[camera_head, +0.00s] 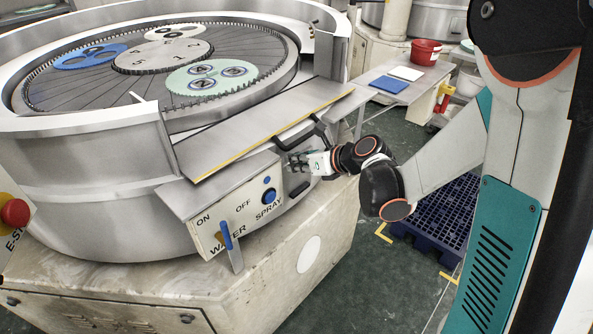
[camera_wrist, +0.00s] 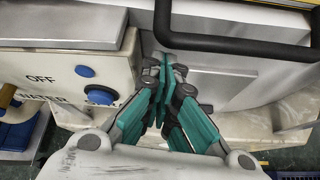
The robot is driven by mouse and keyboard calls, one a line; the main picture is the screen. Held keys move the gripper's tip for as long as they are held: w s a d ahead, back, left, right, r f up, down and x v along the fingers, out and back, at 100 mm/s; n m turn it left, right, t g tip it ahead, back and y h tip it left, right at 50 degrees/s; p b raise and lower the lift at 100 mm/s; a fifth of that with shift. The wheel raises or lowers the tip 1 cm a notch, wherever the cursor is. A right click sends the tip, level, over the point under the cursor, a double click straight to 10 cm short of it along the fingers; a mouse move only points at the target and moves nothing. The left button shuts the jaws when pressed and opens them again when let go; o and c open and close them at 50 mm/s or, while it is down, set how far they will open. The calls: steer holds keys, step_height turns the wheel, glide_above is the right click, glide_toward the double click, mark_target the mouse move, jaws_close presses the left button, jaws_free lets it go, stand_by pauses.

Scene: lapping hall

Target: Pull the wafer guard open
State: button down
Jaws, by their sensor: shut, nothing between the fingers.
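The wafer guard is a flat steel panel (camera_head: 250,127) with a yellow front edge, lying sloped across the opening in the machine's round wall. A black bar handle (camera_head: 305,131) sits at its front right. In the wrist view the black handle (camera_wrist: 235,45) runs across the upper right. My gripper (camera_head: 294,162) is at the machine's front, just below the handle and right of the control box. In the wrist view my gripper (camera_wrist: 166,66) has its teal fingers together and empty, with the tips below the handle's left end. I cannot tell whether they touch the steel behind.
A control box (camera_head: 240,212) with ON, OFF and WATER SPRAY labels, blue buttons and a blue lever (camera_head: 230,245) stands just left of my gripper. A red emergency stop (camera_head: 15,212) is far left. A dark blue pallet (camera_head: 440,225) lies on the floor at right.

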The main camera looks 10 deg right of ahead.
steer(key=shift+r, duration=0.25)
step_height(320, 180, up, 7)
steer(key=g+h+p, duration=0.1)
steer(key=g+p, duration=0.1)
steer(key=p, duration=0.5)
steer(key=shift+d+h, duration=0.1)
steer(key=shift+h, duration=0.2)
steer(key=shift+r+p, duration=0.35)
steer(key=shift+r, duration=0.2)
